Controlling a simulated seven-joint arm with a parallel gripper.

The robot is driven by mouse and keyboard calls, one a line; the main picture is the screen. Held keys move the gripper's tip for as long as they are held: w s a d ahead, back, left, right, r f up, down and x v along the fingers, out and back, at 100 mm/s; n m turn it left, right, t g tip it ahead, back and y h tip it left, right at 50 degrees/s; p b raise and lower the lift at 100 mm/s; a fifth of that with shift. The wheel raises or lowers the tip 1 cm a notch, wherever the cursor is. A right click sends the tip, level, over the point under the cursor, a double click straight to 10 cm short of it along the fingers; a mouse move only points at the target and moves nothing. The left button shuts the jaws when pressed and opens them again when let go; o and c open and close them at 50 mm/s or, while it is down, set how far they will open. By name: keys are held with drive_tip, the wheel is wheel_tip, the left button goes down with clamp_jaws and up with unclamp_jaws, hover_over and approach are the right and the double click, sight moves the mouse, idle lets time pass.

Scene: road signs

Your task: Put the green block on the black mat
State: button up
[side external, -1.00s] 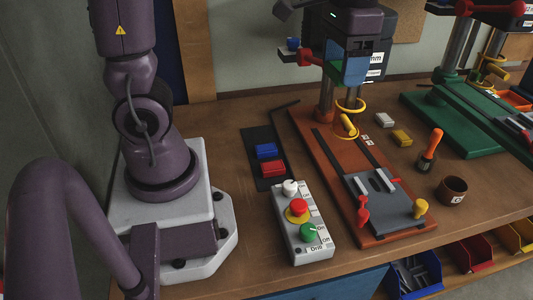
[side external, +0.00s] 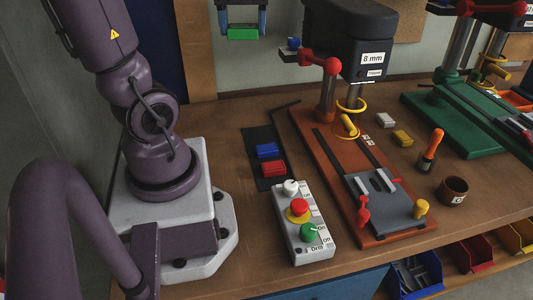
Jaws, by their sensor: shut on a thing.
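The green block (side external: 243,33) is high at the top of the side external view, held between the two fingers of my gripper (side external: 242,30). My gripper is shut on it; the rest of the gripper is cut off by the picture's top edge. The black mat (side external: 255,142) lies on the bench, well below the block. A blue block (side external: 267,151) and a red block (side external: 273,168) lie on the mat's middle and near part. The far part of the mat is bare.
An orange drill press (side external: 345,180) stands right of the mat. A control box (side external: 303,225) with several knobs stands in front of the mat. A white block (side external: 385,120) and a yellow block (side external: 402,138) lie right of the press. A black hex key (side external: 284,106) lies behind the mat.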

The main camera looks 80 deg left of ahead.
drive_tip(key=s+a+f+n, duration=0.1)
drive_tip(key=s+n, duration=0.2)
hover_over(261, 138)
wheel_tip(261, 138, down, 30)
drive_tip(key=shift+s+r, duration=0.15)
drive_tip(key=shift+r, duration=0.05)
drive_tip(key=shift+a+f, duration=0.15)
drive_tip(key=shift+f, duration=1.65)
drive_tip(key=shift+f, duration=0.1)
drive_tip(key=o, duration=1)
